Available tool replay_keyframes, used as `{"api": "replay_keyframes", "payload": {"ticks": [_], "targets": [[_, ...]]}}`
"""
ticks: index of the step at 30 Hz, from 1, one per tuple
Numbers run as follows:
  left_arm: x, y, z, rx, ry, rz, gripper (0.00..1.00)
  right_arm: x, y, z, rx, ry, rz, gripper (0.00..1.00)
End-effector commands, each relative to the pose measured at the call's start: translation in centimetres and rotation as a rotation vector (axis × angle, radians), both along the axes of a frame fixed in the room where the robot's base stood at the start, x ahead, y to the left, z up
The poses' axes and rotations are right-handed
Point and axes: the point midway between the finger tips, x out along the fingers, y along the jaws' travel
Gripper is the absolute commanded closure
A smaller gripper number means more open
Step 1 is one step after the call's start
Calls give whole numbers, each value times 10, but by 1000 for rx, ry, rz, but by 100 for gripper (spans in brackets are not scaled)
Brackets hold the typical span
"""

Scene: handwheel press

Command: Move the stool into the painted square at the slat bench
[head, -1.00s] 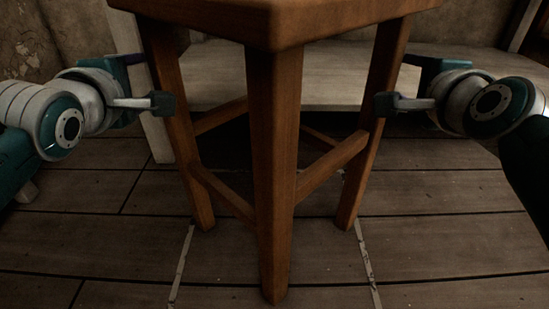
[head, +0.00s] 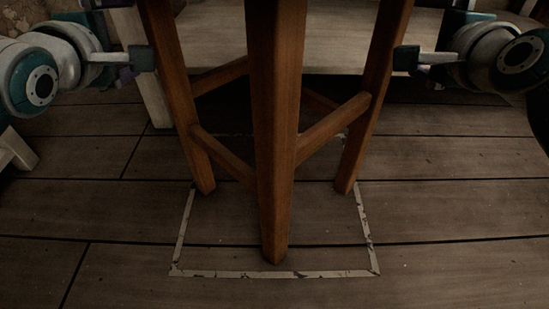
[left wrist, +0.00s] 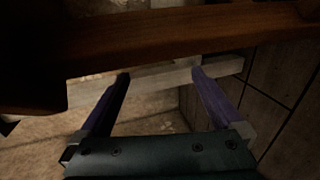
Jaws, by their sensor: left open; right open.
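The brown wooden stool (head: 275,130) stands upright on the floor in the head view, its seat above the picture. Its three visible feet are inside the painted square (head: 290,274), a worn pale outline. The left and right feet are close to the side lines; the back foot is hidden. The pale slat bench (head: 325,50) is behind the stool. My left gripper (head: 143,60) is open just left of the stool's left leg. The left wrist view shows the left gripper's spread fingers (left wrist: 160,78) below a brown stool part (left wrist: 180,38).
A pale upright post (head: 150,90) stands behind the stool's left leg, by the bench. A worn wall (head: 18,20) shows at the upper left.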

Motion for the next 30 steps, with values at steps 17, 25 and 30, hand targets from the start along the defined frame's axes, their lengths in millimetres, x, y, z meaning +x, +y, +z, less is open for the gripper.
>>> {"api": "replay_keyframes", "payload": {"ticks": [17,25,30], "targets": [[-43,0,9,-2,2,0,0,0,0,0,0,0,-1,0],[-88,0,22,-2,2,0,0,0,0,0,0,0,-1,0],[-108,0,27,-1,1,0,0,0,0,0,0,0,-1,0]]}}
